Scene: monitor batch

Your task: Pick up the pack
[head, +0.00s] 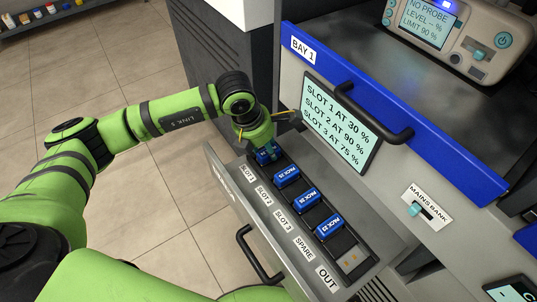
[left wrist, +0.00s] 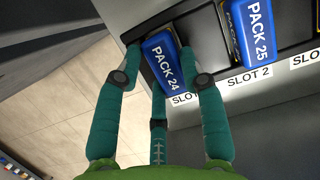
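Blue pack 24 (left wrist: 164,60) is at slot 1, at the far end of the open drawer. In the head view pack 24 (head: 266,154) is partly covered by my left gripper (head: 262,143). In the left wrist view the teal fingers of my left gripper (left wrist: 160,55) stand apart around pack 24, with a small gap on the left side. The right finger overlaps the pack's edge, and contact there is unclear. Blue pack 25 (head: 287,176) sits in slot 2, another blue pack (head: 306,198) in slot 3, and another (head: 329,225) at SPARE. My right gripper is out of view.
The OUT place (head: 352,260) holds no pack. The bay display (head: 338,124) reads slot 1 at 30 %, slot 2 at 90 %, slot 3 at 75 %. A dark handle (head: 372,112) juts out above the drawer. Open floor (head: 150,185) lies left of the drawer.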

